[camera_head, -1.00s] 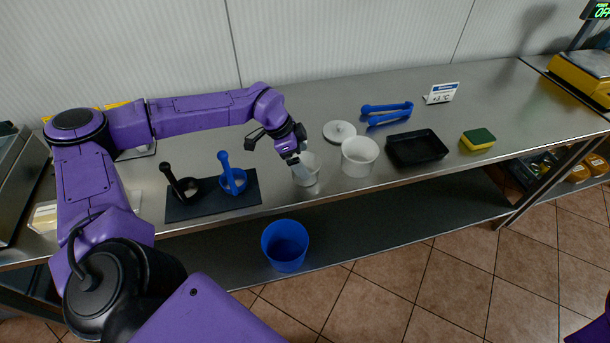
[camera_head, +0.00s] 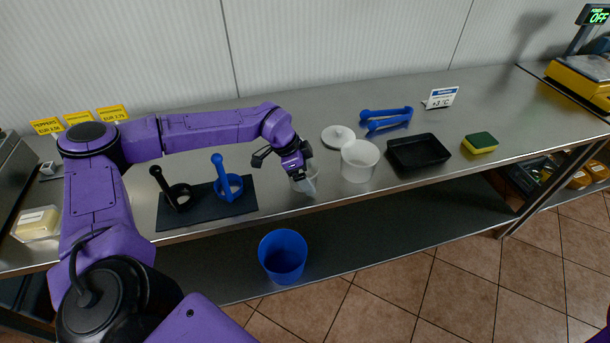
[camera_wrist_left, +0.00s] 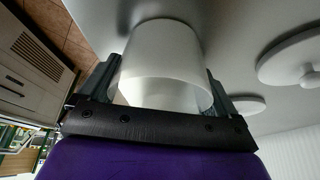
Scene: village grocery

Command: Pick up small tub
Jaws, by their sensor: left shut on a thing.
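The small tub (camera_head: 313,171) is white and stands near the front edge of the steel counter, left of the larger white tub (camera_head: 359,160). My left gripper (camera_head: 303,184) is at the small tub and partly hides it in the head view. In the left wrist view the small tub (camera_wrist_left: 165,60) sits between the two fingers, which are shut on its sides. It looks upright, with its base on or close to the counter; I cannot tell which. My right gripper is not in view.
A dark mat (camera_head: 205,209) with two ring-shaped holders is at left. A blue bin (camera_head: 283,258) stands below.

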